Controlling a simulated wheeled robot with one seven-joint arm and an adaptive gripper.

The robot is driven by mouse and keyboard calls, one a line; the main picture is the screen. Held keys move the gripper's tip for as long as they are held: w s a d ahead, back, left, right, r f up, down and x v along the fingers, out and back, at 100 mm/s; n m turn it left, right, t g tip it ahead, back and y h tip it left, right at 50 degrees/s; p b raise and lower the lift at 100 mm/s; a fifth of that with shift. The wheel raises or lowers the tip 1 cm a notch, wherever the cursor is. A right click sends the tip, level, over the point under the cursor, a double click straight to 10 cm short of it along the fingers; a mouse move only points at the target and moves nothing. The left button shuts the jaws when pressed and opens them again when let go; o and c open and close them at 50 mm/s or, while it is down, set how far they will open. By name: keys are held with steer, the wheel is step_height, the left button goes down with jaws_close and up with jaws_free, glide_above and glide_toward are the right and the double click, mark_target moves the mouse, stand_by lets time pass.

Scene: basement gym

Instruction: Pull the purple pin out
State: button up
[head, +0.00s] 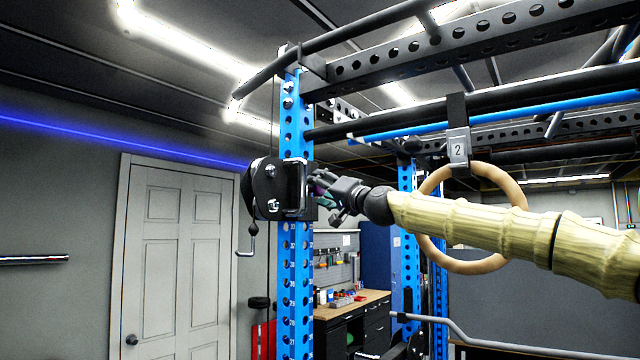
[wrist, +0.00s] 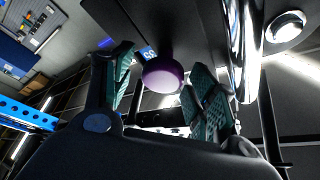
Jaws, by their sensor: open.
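The purple pin (wrist: 163,78) shows its round knob in the wrist view, sticking out from a dark housing. My gripper (wrist: 160,66) is open, with one teal-padded finger on each side of the knob. Gaps show between the knob and both fingers, so it does not look gripped. In the head view my gripper (head: 322,190) is close to the right side of the black carriage (head: 271,188) on the blue upright (head: 295,130). The fingers and carriage largely hide the pin there.
A wooden gym ring (head: 475,268) hangs close behind my arm. Black bars (head: 400,125) of the rack cross above. A workbench (head: 355,303) and a white door (head: 180,255) stand behind.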

steer(key=shift+w+a, duration=0.2)
steer(key=shift+c, duration=0.5)
